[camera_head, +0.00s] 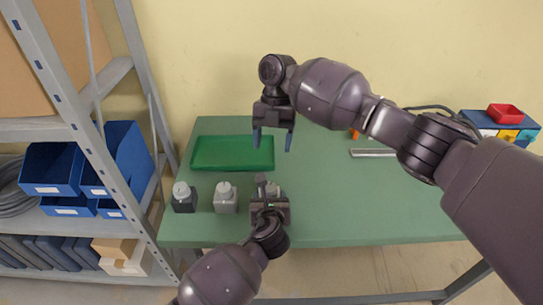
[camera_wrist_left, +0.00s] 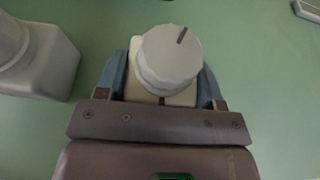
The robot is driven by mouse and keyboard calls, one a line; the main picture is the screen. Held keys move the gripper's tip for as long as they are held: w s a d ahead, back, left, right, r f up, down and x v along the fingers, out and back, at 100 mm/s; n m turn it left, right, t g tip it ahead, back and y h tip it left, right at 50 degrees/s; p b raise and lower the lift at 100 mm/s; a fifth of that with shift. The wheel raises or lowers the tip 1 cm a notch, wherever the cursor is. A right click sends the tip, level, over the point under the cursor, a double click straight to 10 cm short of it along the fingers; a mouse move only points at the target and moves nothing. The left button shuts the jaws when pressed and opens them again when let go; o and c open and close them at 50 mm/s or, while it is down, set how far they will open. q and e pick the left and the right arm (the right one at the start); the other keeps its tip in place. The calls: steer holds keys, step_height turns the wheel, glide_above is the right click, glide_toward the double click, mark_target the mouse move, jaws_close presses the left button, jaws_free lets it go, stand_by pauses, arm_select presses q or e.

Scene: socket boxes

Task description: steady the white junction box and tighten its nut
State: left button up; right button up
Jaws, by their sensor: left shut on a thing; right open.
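The white junction box (camera_wrist_left: 133,88) is cream-white and carries a round ribbed nut (camera_wrist_left: 168,57) with a dark line on its top. My left gripper (camera_wrist_left: 163,90) is shut on the box, with a blue finger on either side of it. In the head view my left gripper (camera_head: 268,205) hides most of the box, and only part of the nut (camera_head: 274,188) shows. My right gripper (camera_head: 272,139) is open and empty, fingers pointing down, above the table near the green tray's right edge.
A light grey box (camera_head: 225,203) and a dark grey box (camera_head: 184,203) stand to the left. A green tray (camera_head: 232,168) lies behind them. A metal bar (camera_head: 372,153) lies at the right, near colored bins (camera_head: 510,133). Shelving (camera_head: 85,130) borders the left. The table's right front (camera_head: 370,210) is clear.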

mark_target(269, 189)
steer(key=shift+w+r, duration=0.15)
steer(key=shift+r, duration=0.25)
steer(key=s+f+n, duration=0.1)
steer(key=f, duration=0.2)
steer(key=s+f+n+h, duration=0.1)
steer(key=f+n, duration=0.1)
steer(key=f, duration=0.2)
steer(key=s+a+f+n, duration=0.1)
steer(key=s+f, duration=0.1)
steer(key=f, duration=0.2)
steer(key=shift+f+n+h, duration=0.1)
steer(key=shift+n+h, duration=0.2)
stand_by(0.4)
steer(key=shift+c, duration=0.4)
steer(key=c, duration=0.9)
steer(key=shift+o, duration=0.2)
